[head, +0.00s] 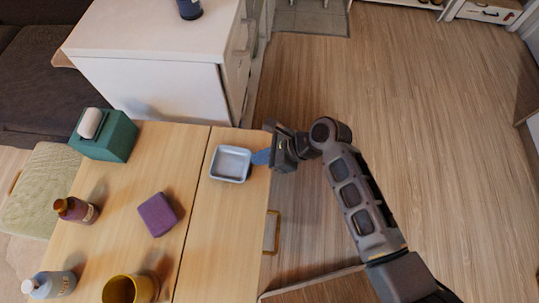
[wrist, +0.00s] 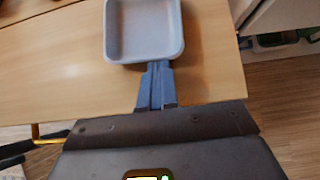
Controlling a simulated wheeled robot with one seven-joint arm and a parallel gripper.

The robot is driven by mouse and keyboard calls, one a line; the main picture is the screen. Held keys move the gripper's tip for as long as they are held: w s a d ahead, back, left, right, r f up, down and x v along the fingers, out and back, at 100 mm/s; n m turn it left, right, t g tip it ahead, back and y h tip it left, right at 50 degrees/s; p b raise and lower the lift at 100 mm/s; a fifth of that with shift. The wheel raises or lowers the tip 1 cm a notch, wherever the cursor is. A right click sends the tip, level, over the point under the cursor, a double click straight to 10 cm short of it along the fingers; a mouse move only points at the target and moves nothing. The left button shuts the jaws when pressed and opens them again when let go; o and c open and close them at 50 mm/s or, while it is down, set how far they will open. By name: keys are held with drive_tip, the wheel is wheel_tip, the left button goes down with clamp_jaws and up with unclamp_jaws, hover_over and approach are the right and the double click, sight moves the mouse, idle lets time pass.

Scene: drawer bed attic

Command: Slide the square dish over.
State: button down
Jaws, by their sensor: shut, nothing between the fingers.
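The square dish (head: 231,164) is pale grey-white, shallow and empty. It sits upright on the right leaf of the wooden table (head: 210,215), near the right edge. It also shows at the top of the wrist view (wrist: 144,30). My gripper (head: 257,158) comes in from the right over the table edge. Its blue fingers are shut together with nothing between them, and in the wrist view the fingertips (wrist: 158,68) are at the dish's near wall. I cannot tell whether they touch it.
A purple block (head: 158,214) lies left of the dish. A white cabinet (head: 150,75) stands behind. The table around the dish is clear.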

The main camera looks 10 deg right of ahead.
drive_tip(key=p, duration=0.2)
approach(210, 152)
drive_tip(key=a+f, duration=0.1)
drive_tip(key=a, duration=0.2)
drive_tip(key=w+a+f, duration=0.1)
drive_tip(key=a, duration=0.2)
drive_tip(key=a+f, duration=0.1)
drive_tip(key=a, duration=0.3)
drive_tip(key=shift+w+f, duration=0.15)
drive_tip(key=shift+w, duration=0.1)
drive_tip(key=shift+d, duration=0.1)
drive_tip(key=shift+s+d+p, duration=0.2)
drive_tip(key=shift+d+p, duration=0.15)
drive_tip(key=shift+d, duration=0.1)
drive_tip(key=d, duration=0.1)
drive_tip(key=s+d+p, duration=0.1)
drive_tip(key=d, duration=0.1)
drive_tip(key=shift+r, duration=0.25)
drive_tip(key=p+v, duration=0.1)
drive_tip(key=v, duration=0.8)
drive_tip(key=shift+d, duration=0.25)
drive_tip(key=shift+s+r, duration=0.1)
drive_tip(key=shift+s, duration=0.05)
